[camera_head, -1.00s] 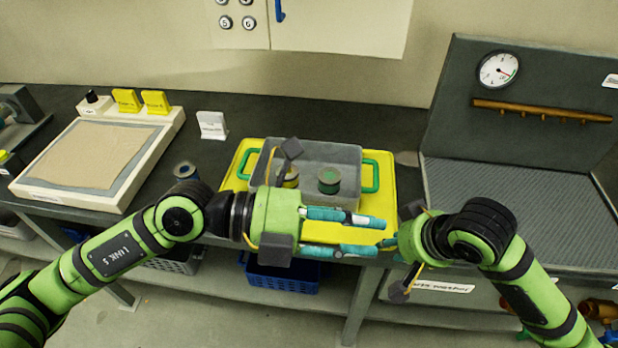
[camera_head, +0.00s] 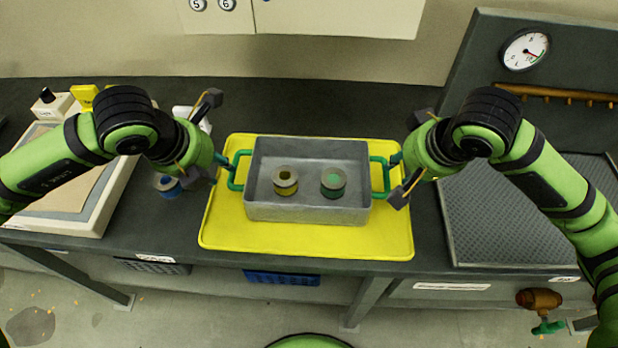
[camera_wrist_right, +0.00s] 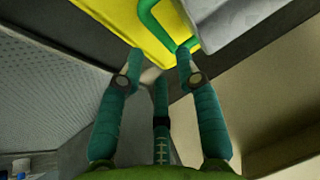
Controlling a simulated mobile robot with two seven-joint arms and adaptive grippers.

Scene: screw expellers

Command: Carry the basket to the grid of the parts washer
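The grey basket (camera_head: 308,210) sits on a yellow tray (camera_head: 300,246), with a green handle at each end. It holds a yellow-banded part (camera_head: 285,188) and a green-banded part (camera_head: 333,190). My left gripper (camera_head: 223,161) is at the left handle (camera_head: 236,170); its fingers are mostly hidden. My right gripper (camera_head: 396,160) is at the right handle (camera_head: 380,176). In the right wrist view its fingers (camera_wrist_right: 162,62) are apart, with the handle (camera_wrist_right: 150,18) at their tips. The washer's grey textured grid (camera_head: 520,215) lies to the right.
The washer's back panel (camera_head: 470,85) has a gauge (camera_head: 525,49) and a brown pipe (camera_head: 560,94). A pale framed board (camera_head: 85,205) and a blue-banded part (camera_head: 168,186) are on the left. The dark bench behind the tray is clear.

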